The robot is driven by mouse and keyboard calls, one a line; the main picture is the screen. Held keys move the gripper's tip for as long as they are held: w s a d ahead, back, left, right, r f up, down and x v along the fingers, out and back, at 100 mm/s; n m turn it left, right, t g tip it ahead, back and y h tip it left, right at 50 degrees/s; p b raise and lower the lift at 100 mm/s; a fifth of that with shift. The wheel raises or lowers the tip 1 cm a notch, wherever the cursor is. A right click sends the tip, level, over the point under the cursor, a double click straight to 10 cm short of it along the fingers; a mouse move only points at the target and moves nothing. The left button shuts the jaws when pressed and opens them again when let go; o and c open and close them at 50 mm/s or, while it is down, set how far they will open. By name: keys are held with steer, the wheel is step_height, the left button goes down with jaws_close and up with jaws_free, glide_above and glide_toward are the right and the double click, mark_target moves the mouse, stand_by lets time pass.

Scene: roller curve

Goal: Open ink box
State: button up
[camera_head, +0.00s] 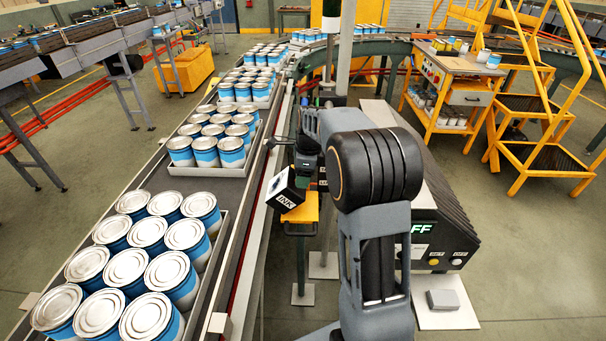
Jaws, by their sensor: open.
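The ink box (287,200) is a small black box with a white "INK" label on its front. It sits at a yellow bracket (301,214) beside the conveyor, and its face looks tilted. A pale panel with a dark square shows on its upper left; I cannot tell whether this is its lid. My arm reaches out from the lower right, over the control box. My gripper (305,172) is open, just above and right of the ink box. My fingertips are small and dark here, and I cannot tell whether they touch the box.
The conveyor (226,258) runs along the left with trays of blue-and-white cans. A dark control box (440,232) with a green display and buttons stands at right. A yellow work table (455,66) and yellow steps (541,150) stand farther back. Floor at lower right is clear.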

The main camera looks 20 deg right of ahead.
steer(key=shift+r, duration=0.1)
step_height(320, 180, up, 14)
steer(key=d, duration=0.1)
steer(key=shift+s+d+f+b, duration=0.25)
steer(key=shift+s+b, duration=0.1)
steer(key=shift+b, duration=0.05)
